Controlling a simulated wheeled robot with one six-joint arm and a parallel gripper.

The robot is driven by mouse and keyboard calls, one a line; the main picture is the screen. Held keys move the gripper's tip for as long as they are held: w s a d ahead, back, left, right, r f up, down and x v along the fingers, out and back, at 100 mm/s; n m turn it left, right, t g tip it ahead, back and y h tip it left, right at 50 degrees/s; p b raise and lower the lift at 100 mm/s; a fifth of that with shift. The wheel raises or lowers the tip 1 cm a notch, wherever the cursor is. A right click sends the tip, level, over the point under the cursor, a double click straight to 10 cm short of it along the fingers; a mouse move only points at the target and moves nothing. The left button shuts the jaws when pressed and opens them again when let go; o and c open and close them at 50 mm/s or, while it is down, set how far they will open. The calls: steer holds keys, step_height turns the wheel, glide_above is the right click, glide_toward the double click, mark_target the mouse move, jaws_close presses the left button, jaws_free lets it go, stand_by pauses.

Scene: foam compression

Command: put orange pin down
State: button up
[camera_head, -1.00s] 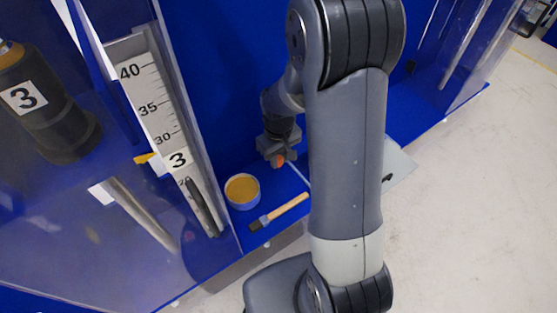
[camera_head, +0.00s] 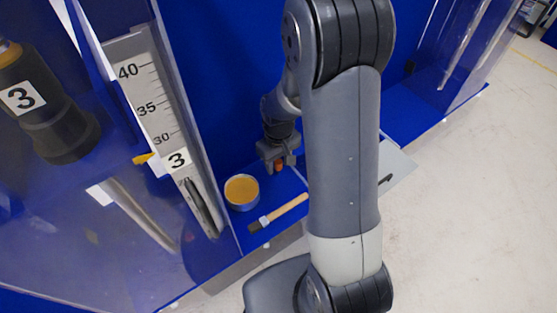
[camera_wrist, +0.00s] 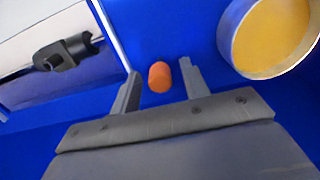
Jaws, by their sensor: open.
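The orange pin (camera_wrist: 159,77) shows in the wrist view on the blue surface, between the two fingers of my gripper (camera_wrist: 160,88). There is a gap on both sides of it, so the fingers are apart and do not grip it. In the head view the pin (camera_head: 279,167) is a small orange spot at the tips of my gripper (camera_head: 280,165). Whether the pin rests fully on the surface is hard to tell. My arm hides part of the shelf to the right.
A round tin of yellow-brown paste (camera_head: 242,191) stands left of my gripper, with a brush (camera_head: 279,213) lying in front of it. A ruler panel marked 3 (camera_head: 150,100) stands at the left. A black fitting (camera_wrist: 68,52) lies at the upper left of the wrist view.

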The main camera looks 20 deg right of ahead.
mark_target(279, 162)
steer(key=shift+r, duration=0.1)
step_height(279, 162, up, 12)
stand_by(0.5)
steer(key=shift+d, duration=0.1)
